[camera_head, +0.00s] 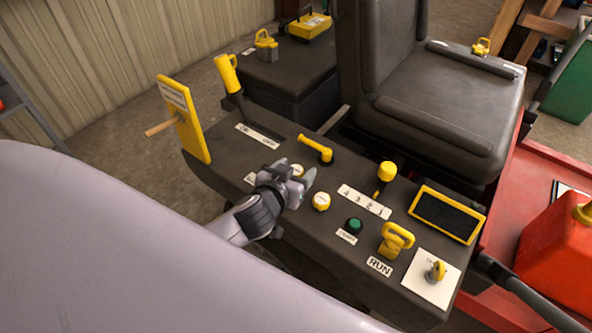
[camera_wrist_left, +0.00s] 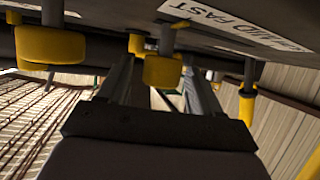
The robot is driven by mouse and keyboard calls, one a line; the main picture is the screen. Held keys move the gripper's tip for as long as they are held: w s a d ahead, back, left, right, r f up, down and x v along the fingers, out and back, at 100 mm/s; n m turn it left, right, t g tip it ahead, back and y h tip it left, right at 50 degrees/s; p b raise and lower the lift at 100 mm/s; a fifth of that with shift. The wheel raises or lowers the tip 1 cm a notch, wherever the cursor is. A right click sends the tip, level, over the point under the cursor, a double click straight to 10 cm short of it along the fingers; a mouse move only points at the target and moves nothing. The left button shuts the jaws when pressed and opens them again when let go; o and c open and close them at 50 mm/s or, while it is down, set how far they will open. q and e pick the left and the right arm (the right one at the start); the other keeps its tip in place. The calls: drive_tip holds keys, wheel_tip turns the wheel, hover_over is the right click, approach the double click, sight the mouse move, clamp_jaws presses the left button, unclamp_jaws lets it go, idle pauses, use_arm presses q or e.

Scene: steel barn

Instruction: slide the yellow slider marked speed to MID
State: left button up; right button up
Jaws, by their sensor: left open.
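My left gripper (camera_head: 301,180) is over the dark console (camera_head: 232,186), at its front left part. My gripper hides most of this label in the head view, so the slider's exact setting cannot be told. My right gripper is not in view.
A yellow lever (camera_head: 315,148) lies behind. A gear lever (camera_head: 386,171), green button (camera_head: 354,226) and key (camera_head: 435,271) are further right. A tall lever (camera_head: 227,75) rises at back left.

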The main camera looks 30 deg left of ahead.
use_arm(q)
drive_tip(key=shift+w+f, duration=0.1)
drive_tip(key=shift+w, duration=0.2)
clamp_jaws()
drive_tip(key=a, duration=0.2)
drive_tip(key=a+p, duration=0.1)
drive_tip(key=shift+w+a, duration=0.25)
drive_tip(key=shift+a, duration=0.1)
drive_tip(key=shift+w+a, duration=0.1)
drive_tip(key=shift+a, duration=0.35)
unclamp_jaws()
